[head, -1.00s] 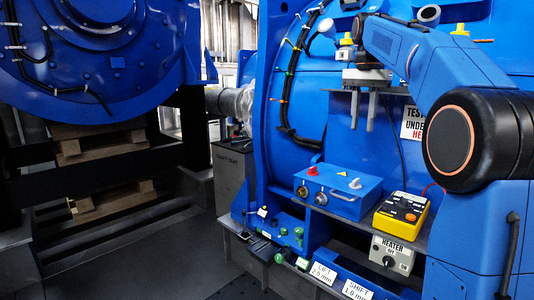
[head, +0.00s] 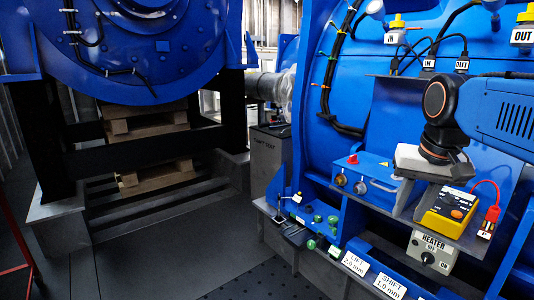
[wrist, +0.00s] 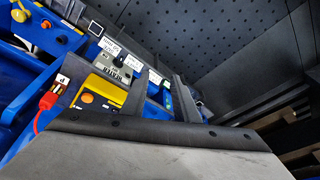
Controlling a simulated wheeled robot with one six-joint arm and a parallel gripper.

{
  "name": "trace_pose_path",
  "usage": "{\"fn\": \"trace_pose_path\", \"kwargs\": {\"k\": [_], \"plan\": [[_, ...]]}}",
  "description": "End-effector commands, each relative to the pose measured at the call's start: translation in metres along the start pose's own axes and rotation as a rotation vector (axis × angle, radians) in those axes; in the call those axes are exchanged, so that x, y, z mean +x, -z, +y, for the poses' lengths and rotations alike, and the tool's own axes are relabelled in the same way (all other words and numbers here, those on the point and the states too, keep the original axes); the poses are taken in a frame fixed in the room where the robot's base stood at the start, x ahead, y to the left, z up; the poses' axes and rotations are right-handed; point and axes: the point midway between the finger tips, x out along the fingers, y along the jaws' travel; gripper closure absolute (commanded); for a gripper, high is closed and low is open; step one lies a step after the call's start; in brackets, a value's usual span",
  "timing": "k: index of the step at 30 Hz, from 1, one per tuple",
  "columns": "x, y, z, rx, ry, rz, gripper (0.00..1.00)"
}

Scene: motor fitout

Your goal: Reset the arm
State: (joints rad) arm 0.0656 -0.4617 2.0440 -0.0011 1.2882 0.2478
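My arm reaches in from the right in the head view, with my gripper (head: 408,195) pointing down in front of the blue machine, beside the yellow tester (head: 448,207). In the wrist view my gripper (wrist: 167,82) shows two dark fingers set apart with nothing held between them. The yellow tester (wrist: 103,92) and the red probe (wrist: 48,99) lie to the left of the fingers there.
A blue box (head: 350,183) with knobs stands on the shelf left of my gripper. The heater switch (head: 431,254) and the lift and shift labels sit below. A second blue machine (head: 150,45) stands at left. The dark floor (head: 185,262) between is clear.

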Motion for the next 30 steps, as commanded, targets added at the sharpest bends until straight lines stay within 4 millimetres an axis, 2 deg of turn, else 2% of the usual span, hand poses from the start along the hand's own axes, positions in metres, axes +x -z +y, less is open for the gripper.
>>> {"fn": "trace_pose_path", "kwargs": {"k": [1,9,15,20,30], "plan": [[0.011,-0.020,0.002,-0.031,0.005,0.013,0.73],[0.078,-0.106,0.015,-0.199,0.029,0.088,0.73],[0.116,-0.148,0.022,-0.285,0.038,0.128,0.73],[0.129,-0.160,0.025,-0.311,0.040,0.140,0.73],[0.129,-0.160,0.025,-0.312,0.040,0.140,0.73]]}}
